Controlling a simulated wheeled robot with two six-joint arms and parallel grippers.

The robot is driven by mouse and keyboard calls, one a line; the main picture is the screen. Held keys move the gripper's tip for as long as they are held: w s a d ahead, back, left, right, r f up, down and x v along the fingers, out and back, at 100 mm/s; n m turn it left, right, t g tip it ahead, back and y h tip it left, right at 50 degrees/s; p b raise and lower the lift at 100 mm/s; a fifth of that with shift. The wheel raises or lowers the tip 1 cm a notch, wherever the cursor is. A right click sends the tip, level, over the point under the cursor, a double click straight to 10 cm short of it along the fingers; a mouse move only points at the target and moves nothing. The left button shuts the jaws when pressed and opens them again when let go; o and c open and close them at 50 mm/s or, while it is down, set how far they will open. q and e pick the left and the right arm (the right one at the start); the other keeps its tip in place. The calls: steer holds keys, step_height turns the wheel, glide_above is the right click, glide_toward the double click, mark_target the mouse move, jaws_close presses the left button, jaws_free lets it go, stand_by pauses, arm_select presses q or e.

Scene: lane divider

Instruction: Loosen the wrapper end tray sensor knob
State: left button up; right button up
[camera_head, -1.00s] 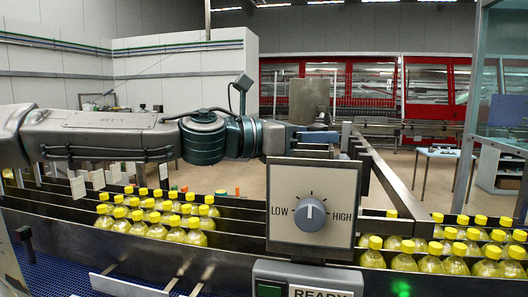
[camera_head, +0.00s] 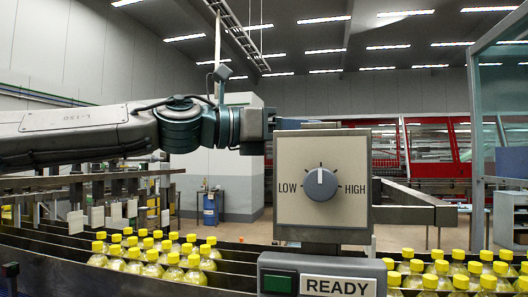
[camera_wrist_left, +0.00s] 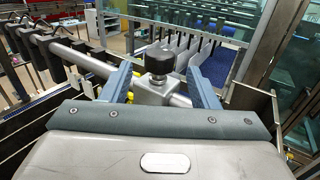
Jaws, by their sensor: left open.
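A black knob (camera_wrist_left: 160,60) sits on a metal clamp block (camera_wrist_left: 157,92) on a round silver rail (camera_wrist_left: 85,62) in the left wrist view. My left gripper (camera_wrist_left: 158,74) is open, with one blue finger on each side of the knob. Gaps show between the knob and both fingers. In the head view my left arm comes in from the left and its gripper end (camera_head: 290,123) is mostly hidden behind a dial panel. I cannot make out the black knob there. My right gripper is not in view.
The panel (camera_head: 300,208) carries a grey LOW/HIGH dial (camera_head: 320,184) pointing up, above a READY box (camera_head: 335,285). Yellow-capped bottles (camera_head: 150,255) stand in lanes on both sides. Hanging plates and rails (camera_head: 90,185) lie under my left arm.

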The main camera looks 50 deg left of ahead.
arm_select(q)
steer(key=b+v, duration=0.4)
steer(key=v, duration=0.1)
steer(key=shift+s+a+b, duration=0.15)
steer(key=shift+s+b, duration=0.2)
steer(key=shift+b, duration=0.05)
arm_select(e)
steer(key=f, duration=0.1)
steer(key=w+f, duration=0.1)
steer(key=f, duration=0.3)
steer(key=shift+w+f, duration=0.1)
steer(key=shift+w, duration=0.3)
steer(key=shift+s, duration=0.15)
